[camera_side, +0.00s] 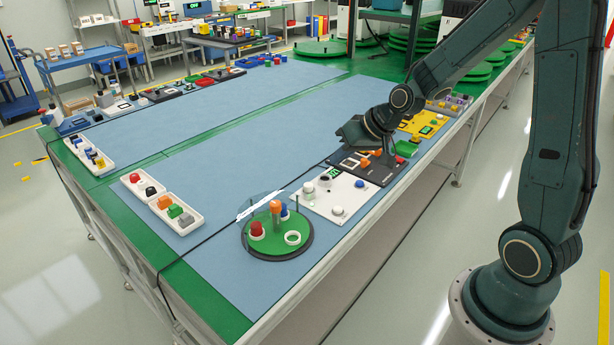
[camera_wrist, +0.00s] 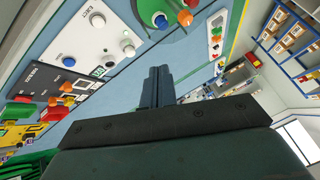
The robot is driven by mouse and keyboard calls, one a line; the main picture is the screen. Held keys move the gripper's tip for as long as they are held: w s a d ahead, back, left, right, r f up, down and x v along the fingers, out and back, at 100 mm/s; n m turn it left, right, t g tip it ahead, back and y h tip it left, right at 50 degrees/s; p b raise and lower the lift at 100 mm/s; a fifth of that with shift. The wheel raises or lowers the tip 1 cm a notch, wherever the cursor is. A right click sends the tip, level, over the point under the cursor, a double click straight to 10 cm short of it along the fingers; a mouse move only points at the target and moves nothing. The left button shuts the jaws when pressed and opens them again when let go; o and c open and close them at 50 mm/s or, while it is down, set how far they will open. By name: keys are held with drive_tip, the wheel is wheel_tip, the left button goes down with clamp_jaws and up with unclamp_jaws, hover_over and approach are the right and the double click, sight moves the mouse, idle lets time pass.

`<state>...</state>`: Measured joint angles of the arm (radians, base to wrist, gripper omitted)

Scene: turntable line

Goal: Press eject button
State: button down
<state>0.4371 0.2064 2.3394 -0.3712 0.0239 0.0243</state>
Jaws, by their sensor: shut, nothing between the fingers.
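A white control panel (camera_side: 322,203) lies on the blue mat, right of the green turntable. Its white round button (camera_side: 337,211) sits near the panel's front edge; in the wrist view this button (camera_wrist: 97,20) has a label reading EJECT beside it. The panel also carries a blue button (camera_wrist: 68,61), a white knob (camera_wrist: 129,51) and a green-lit display (camera_wrist: 98,71). My gripper (camera_wrist: 158,72) is shut and empty, its fingers together. In the side view my gripper (camera_side: 349,133) is raised behind the panel, apart from the button.
The green turntable (camera_side: 262,243) holds red, orange and blue pieces and a white ring. A dark panel (camera_side: 379,173) with orange parts adjoins the white panel, and a yellow panel (camera_side: 424,123) is beyond. White trays (camera_side: 172,213) stand left. The mat's middle is clear.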

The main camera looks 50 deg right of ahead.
sight(341, 210)
drive_tip(key=w+d+f+m+t, duration=0.1)
drive_tip(key=w+d+f+m, duration=0.2)
drive_tip(key=d+f, duration=0.4)
drive_tip(key=shift+w+d+f+m+t, duration=0.2)
drive_tip(key=shift+d+f+m+t, duration=0.2)
drive_tip(key=shift+f, duration=1.15)
drive_tip(key=shift+a+f, duration=0.1)
drive_tip(key=shift+f, duration=4.3)
drive_tip(key=shift+f, duration=0.9)
drive_tip(key=shift+r, duration=0.9)
